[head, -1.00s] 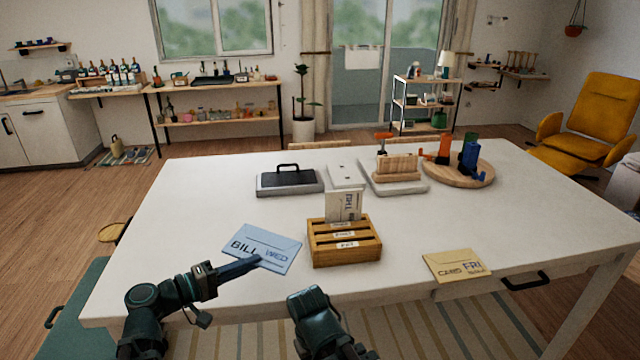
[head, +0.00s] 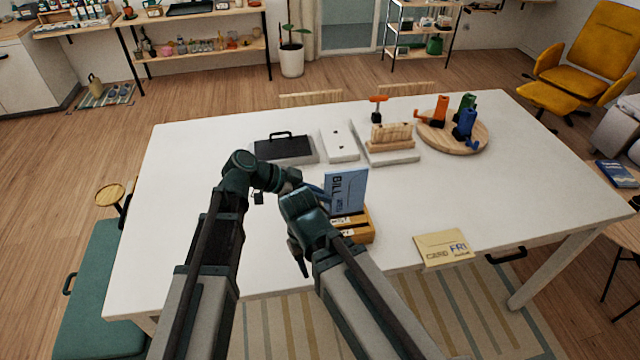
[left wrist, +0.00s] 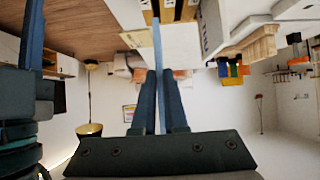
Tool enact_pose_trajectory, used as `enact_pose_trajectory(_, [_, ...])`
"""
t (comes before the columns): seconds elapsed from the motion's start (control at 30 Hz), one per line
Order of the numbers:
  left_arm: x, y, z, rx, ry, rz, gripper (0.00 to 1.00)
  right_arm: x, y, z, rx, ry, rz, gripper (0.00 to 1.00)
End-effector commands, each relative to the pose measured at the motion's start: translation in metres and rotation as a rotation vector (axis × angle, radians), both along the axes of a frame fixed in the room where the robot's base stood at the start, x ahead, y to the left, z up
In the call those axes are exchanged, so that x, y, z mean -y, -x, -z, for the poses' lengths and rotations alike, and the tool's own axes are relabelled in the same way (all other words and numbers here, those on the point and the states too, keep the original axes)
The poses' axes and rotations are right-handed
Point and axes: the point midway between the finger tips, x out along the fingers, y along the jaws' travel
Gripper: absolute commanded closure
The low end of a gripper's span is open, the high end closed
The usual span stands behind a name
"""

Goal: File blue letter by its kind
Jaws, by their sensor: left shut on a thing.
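The blue letter (head: 346,190), marked BILL, stands nearly upright at the wooden sorter (head: 360,238). My left gripper (head: 322,193) is shut on its left side; in the left wrist view the letter (left wrist: 157,45) is edge-on between the fingers (left wrist: 157,100). The sorter (left wrist: 172,12) is at the top there. I cannot tell whether the letter's lower edge is inside a slot or just above it. A pale lettered surface (left wrist: 211,30) beside it looks like another letter. My right gripper (head: 300,262) is low in front of the sorter; its fingers are unclear.
A yellow letter (head: 443,248) marked CARD and FRI lies at the front right of the white table (head: 500,200). A black-topped case (head: 283,148), a white box (head: 340,145), a wooden rack (head: 391,137) and a round board (head: 452,138) with coloured figures stand behind. The right side is clear.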

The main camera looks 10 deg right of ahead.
Motion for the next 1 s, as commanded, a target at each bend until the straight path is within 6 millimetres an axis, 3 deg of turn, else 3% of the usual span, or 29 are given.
enact_pose_trajectory(0.47, [-0.001,0.0,0.006,-0.003,0.0,-0.003,1.0,0.0,0.0,0.006,0.0,0.0,0.0,0.55])
enact_pose_trajectory(1.0, [-0.001,0.0,0.051,-0.003,0.0,-0.003,1.0,0.0,0.0,0.051,0.0,0.0,0.002,0.55])
